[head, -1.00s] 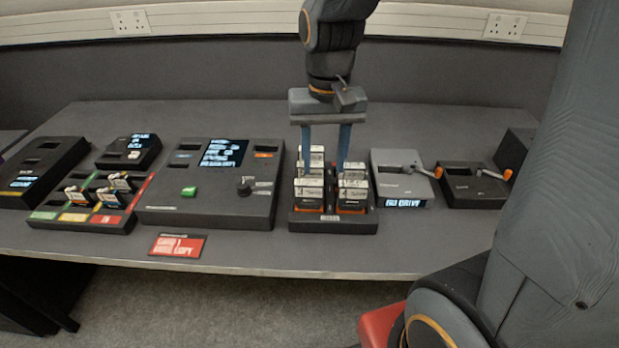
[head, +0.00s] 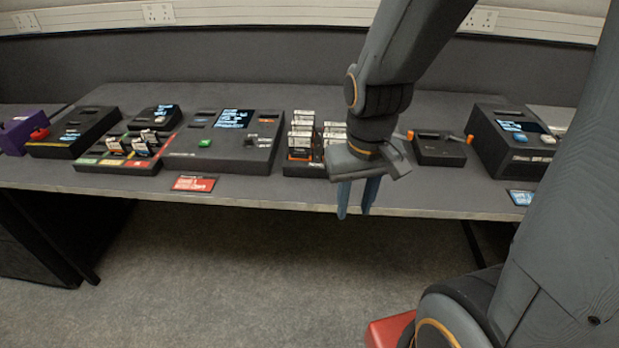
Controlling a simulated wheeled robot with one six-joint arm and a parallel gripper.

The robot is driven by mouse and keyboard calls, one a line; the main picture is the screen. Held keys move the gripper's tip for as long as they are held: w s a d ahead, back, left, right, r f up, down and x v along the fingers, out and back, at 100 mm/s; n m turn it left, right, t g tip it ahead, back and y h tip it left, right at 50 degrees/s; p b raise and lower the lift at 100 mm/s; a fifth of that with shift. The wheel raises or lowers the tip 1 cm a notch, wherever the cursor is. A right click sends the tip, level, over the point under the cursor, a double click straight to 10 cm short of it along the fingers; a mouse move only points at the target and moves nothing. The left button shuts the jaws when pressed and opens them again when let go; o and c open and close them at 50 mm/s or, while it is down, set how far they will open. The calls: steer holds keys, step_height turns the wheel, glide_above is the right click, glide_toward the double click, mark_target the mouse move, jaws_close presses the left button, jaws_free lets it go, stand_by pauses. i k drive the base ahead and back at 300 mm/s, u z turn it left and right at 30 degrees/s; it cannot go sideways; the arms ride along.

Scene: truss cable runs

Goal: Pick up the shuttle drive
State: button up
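My gripper (head: 356,212) hangs in front of the bench's front edge, fingers pointing down. Its two blue fingers are apart with nothing visible between them. Labelled drive cartridges (head: 302,130) stand upright in a dark rack (head: 300,169) just left and behind my gripper; the rack's right part is partly hidden by it. Smaller cartridges (head: 142,144) stand in a tray (head: 112,166) with green, yellow and red markings at the left. I cannot tell which item is the shuttle drive; no label naming it is readable.
A dark console (head: 215,158) with a screen and green button lies left of the rack. A red card (head: 194,183) lies at the bench (head: 260,194) front.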

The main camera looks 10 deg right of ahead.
mark_target(300, 144)
steer(key=u, duration=0.05)
steer(key=k, duration=0.4)
steer(key=z, duration=0.8)
steer(key=i, duration=1.05)
steer(key=u, duration=0.8)
